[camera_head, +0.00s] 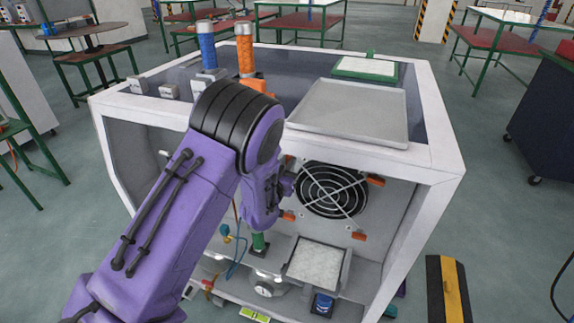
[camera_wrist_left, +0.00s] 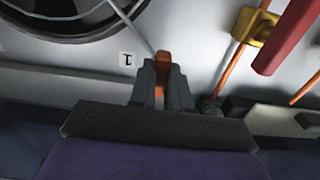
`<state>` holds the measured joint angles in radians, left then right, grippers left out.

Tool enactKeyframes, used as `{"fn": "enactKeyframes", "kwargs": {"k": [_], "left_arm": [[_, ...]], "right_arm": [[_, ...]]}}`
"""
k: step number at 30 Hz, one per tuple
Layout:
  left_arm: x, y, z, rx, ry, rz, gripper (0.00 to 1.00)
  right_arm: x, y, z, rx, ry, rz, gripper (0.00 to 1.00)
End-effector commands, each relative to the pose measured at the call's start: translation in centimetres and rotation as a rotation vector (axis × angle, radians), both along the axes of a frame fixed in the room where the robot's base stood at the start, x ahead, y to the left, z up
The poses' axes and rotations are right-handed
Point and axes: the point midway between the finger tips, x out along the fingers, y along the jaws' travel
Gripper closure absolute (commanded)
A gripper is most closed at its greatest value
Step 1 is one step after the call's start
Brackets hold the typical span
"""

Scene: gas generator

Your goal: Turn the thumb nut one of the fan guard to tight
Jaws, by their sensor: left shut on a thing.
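The round black fan with its wire fan guard (camera_head: 333,190) is on the white front panel of the generator. Thumb nut one (camera_wrist_left: 163,62), orange, is by the printed label 1 (camera_wrist_left: 127,59) in the left wrist view, at the end of a guard wire. My left gripper (camera_wrist_left: 163,80) is shut on it, with a grey finger on either side. In the head view my purple left gripper (camera_head: 287,184) is at the fan's left edge, and my wrist hides most of that corner. Other orange thumb nuts (camera_head: 375,181) show around the fan. My right gripper is out of view.
A grey tray (camera_head: 350,112) and a white filter in a green frame (camera_head: 366,69) lie on top of the generator. A filter tray (camera_head: 317,263) is below the fan. Orange rods and a red part (camera_wrist_left: 287,38) are close right of the fingers in the wrist view.

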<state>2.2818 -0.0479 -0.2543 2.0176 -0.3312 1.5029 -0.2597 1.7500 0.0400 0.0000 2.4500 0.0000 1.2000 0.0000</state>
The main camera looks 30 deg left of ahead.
Motion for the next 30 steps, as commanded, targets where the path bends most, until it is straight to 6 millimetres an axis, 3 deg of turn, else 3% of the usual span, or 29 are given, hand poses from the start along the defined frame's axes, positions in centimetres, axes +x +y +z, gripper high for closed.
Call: {"fn": "enactKeyframes", "kwargs": {"k": [8, 9, 11, 22, 30], "left_arm": [[0.0, 0.0, -0.1, 0.003, 0.004, -0.002, 1.00], [0.0, 0.0, -0.1, 0.003, 0.004, -0.002, 0.77], [0.0, 0.0, -0.1, 0.002, 0.004, -0.001, 0.57], [-0.8, -0.2, -0.2, 0.001, 0.002, -0.001, 0.57], [-6.7, -1.7, -0.3, 0.003, 0.003, -0.002, 0.57]], "right_arm": [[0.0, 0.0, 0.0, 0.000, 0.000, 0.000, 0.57], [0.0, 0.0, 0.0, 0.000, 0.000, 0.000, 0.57], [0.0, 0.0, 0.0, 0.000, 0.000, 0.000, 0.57], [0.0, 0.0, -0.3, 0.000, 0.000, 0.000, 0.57], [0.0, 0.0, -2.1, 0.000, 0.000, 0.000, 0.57]]}}
